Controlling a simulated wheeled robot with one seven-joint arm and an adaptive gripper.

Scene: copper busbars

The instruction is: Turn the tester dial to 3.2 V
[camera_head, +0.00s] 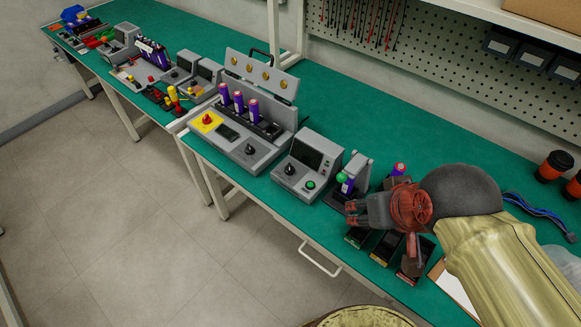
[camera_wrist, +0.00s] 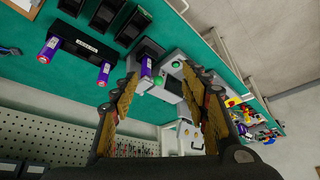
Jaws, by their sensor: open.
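A grey tester-like box (camera_head: 308,165) with a dark screen stands on the green bench, left of my gripper in the head view. Its black dial (camera_head: 290,169) is on the sloped front, left of a green button (camera_head: 310,185). The dial setting and screen text are too small to read. My gripper (camera_head: 370,222) is open and empty, in front of and right of this box, apart from the dial. In the wrist view, my gripper (camera_wrist: 157,85) has its fingers spread wide, with grey equipment visible between and beyond them; the dial cannot be made out clearly there.
A small grey stand (camera_head: 360,165) with a purple cell and green knob is close beside my gripper. Dark bins (camera_head: 385,246) lie under it. A larger grey station (camera_head: 262,145) with purple cells and another black knob is farther left. Blue cables (camera_head: 540,212) lie at right.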

